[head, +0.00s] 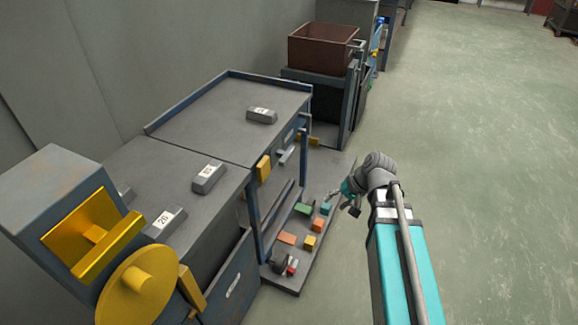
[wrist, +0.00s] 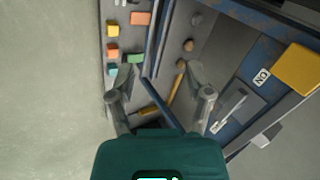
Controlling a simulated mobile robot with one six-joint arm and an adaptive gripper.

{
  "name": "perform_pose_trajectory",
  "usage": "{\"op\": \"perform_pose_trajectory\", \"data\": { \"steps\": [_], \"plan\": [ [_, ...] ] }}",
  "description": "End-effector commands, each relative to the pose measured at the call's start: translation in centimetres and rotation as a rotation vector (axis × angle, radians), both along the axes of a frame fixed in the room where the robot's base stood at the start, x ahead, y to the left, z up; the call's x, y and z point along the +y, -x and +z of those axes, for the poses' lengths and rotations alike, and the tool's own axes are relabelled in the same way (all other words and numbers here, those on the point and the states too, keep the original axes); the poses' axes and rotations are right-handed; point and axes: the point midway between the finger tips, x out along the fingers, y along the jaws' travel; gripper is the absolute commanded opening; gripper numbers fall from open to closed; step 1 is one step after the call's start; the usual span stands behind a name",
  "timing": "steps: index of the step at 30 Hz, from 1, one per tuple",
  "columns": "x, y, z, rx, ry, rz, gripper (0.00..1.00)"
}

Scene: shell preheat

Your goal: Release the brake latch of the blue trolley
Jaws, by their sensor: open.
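The blue trolley (head: 155,128) has a grey top and a blue frame, and stands against the wall in the head view. A grey lever (head: 285,154), which looks like the brake latch, sits on its near side. In the wrist view the lever (wrist: 229,110) lies on a grey plate at the right, near a white label (wrist: 262,77) that seems to read ON. My gripper (head: 350,194) is to the right of the trolley in the head view, apart from the lever. In the wrist view my gripper (wrist: 158,90) is open and empty, with the lever outside its right finger.
A yellow block (head: 263,168) is on the trolley's side; it also shows in the wrist view (wrist: 297,68). The lower shelf (head: 285,282) carries several coloured blocks. Metal bars (head: 262,115) lie on top. A brown bin (head: 322,47) stands behind. Green floor (head: 480,130) is clear at right.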

Motion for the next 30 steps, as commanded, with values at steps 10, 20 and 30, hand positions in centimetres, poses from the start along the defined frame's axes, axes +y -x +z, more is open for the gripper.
{"op": "perform_pose_trajectory", "data": {
  "steps": [10, 20, 30],
  "plan": [
    [3.7, -6.8, -2.0, -0.074, -0.457, -0.083, 0.66],
    [4.0, -12.4, -0.8, -0.133, -0.859, -0.171, 0.66],
    [3.1, -14.5, 0.7, -0.156, -1.036, -0.213, 0.66]
  ]
}}
